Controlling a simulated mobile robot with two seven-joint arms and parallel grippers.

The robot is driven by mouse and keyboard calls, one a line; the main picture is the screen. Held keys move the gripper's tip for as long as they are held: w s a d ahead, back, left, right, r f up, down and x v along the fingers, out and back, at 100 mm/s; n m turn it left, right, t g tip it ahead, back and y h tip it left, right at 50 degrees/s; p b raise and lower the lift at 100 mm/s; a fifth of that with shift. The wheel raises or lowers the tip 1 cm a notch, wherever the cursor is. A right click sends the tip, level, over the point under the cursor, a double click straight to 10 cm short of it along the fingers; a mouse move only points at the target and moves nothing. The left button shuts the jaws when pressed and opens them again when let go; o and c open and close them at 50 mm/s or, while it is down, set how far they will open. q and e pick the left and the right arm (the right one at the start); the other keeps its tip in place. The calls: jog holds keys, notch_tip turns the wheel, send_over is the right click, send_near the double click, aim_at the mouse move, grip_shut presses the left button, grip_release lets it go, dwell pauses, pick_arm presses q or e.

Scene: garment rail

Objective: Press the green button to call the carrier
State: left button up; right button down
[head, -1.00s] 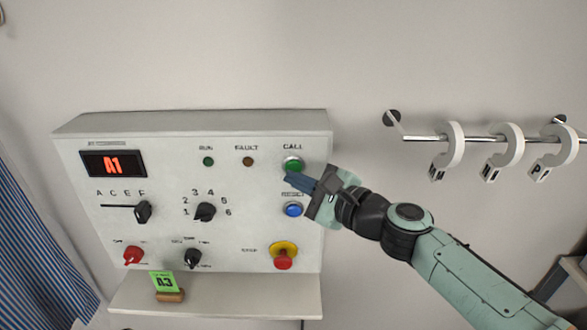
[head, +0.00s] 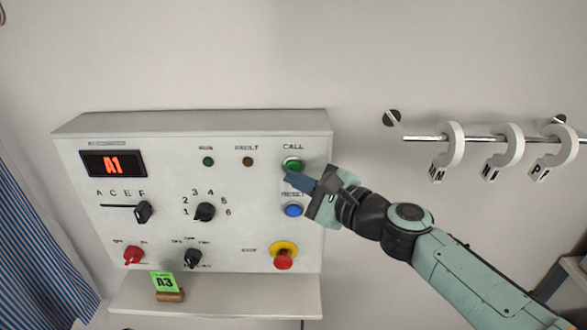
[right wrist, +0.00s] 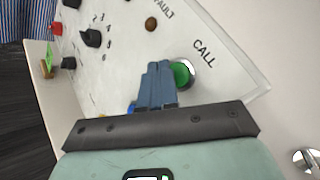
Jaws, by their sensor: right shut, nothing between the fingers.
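The green button (head: 293,164) sits under the word CALL at the upper right of the control panel (head: 230,250). It also shows in the right wrist view (right wrist: 181,74), partly behind my fingertips. My right gripper (head: 288,179) is shut and empty, its blue fingertips just below and at the green button. In the right wrist view the shut fingers (right wrist: 157,80) overlap the button's left edge; I cannot tell whether they touch it. My left gripper is not in view.
The blue RESET button (head: 293,210) is just under my right gripper, and the red stop button (head: 284,258) is lower. A shelf (head: 230,290) below holds a green A3 card (head: 163,282). A rail (head: 425,138) with white hooks (head: 452,150) is at right.

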jog(key=shift+w, duration=0.15)
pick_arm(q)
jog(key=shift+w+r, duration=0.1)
pick_arm(e)
jog(key=shift+w, duration=0.3)
